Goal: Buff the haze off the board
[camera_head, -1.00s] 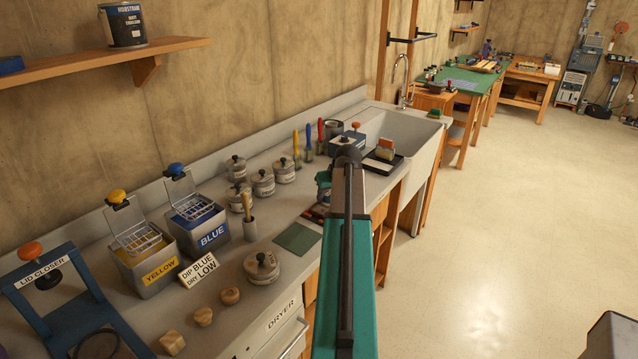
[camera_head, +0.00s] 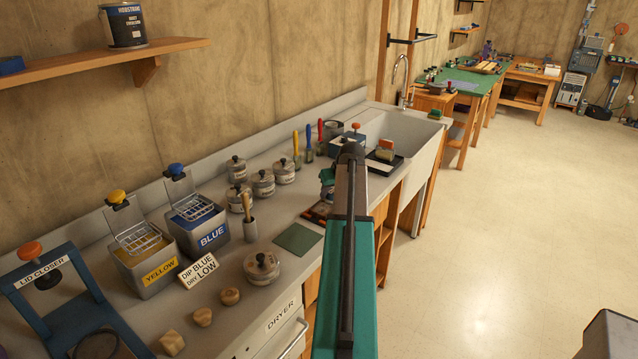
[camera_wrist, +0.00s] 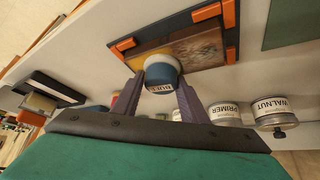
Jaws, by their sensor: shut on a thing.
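My gripper (camera_wrist: 159,82) is shut on a round blue buffer (camera_wrist: 162,72) with a white label and a pale pad underneath. The buffer is over the brown board (camera_wrist: 203,48), at its left part in the wrist view; the pad seems to touch it, but contact is not clear. The board lies in a dark holder (camera_wrist: 232,38) with orange corners. Its visible surface is streaky brown with a paler, hazy look; the rest is hidden under the buffer. In the head view my arm covers most of the holder (camera_head: 316,213), leaving one corner in sight.
A green mat (camera_head: 298,238) lies beside the holder. Grey lidded tins, including the walnut tin (camera_wrist: 271,108) and primer tin (camera_wrist: 224,111), stand nearby. The blue dip tank (camera_head: 205,232) and yellow dip tank (camera_head: 148,268) are at left. The sink (camera_head: 400,135) is beyond.

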